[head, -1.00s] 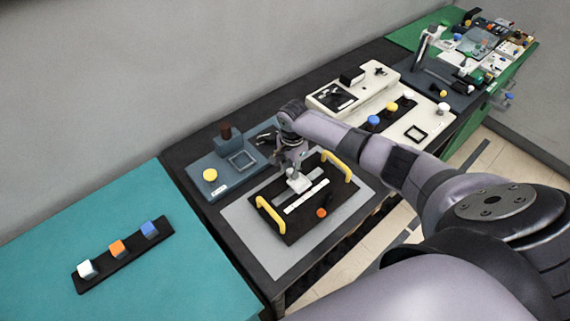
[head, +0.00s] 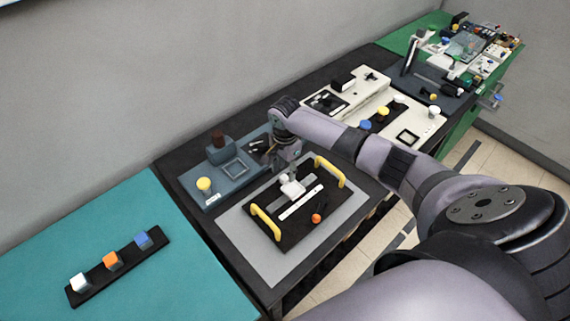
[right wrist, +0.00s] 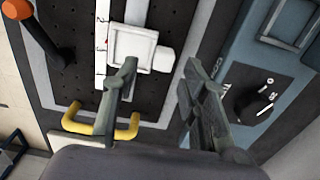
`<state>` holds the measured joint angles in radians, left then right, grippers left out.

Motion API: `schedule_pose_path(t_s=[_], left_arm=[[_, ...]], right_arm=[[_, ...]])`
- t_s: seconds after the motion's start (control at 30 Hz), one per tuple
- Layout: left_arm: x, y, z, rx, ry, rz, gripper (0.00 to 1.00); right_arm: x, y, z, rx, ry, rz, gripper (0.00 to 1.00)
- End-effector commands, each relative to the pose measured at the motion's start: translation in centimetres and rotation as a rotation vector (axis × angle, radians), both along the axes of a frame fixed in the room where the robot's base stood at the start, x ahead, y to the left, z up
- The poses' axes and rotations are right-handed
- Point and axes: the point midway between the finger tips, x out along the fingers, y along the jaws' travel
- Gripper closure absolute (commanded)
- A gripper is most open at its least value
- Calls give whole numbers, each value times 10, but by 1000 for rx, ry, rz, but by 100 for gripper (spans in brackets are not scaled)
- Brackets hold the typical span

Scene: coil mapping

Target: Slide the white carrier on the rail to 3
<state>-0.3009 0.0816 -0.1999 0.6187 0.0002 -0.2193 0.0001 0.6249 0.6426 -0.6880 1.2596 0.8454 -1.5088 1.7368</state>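The white carrier (head: 292,189) sits on a black perforated board (head: 286,236) with yellow handles. It also shows as a white block (right wrist: 128,46) in the right wrist view, beside a white scale strip (right wrist: 102,42) with small digits, a 2 among them. My right gripper (right wrist: 160,78) is open. Its left finger overlaps the carrier's near edge in that view, and its right finger is off to the right; contact cannot be told. In the head view, my right gripper (head: 288,172) is just above the carrier, its fingertips hard to make out. My left gripper is not in view.
An orange knob (head: 316,218) stands on the board's near side. Yellow handles (head: 266,222) rise at both ends. A blue-grey panel (head: 215,187) lies behind, with a yellow button. A white panel (head: 417,126) lies to the right, and a teal table (head: 190,275) to the left.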

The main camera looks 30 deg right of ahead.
Motion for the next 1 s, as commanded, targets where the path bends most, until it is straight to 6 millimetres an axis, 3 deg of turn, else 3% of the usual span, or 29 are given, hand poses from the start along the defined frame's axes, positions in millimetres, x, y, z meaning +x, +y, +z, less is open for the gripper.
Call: schedule_pose_path(t_s=[0.2, 0.4, 0.87, 1.0], left_arm=[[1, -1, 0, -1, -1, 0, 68], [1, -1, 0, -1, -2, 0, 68], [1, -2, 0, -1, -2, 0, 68], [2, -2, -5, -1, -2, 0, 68]], right_arm=[[1, 0, 49, 1, -3, 1, 60], [0, 0, 77, 0, -1, 1, 60], [1, -1, 85, -1, -4, 3, 60], [27, -8, 87, -39, -117, 62, 60]])
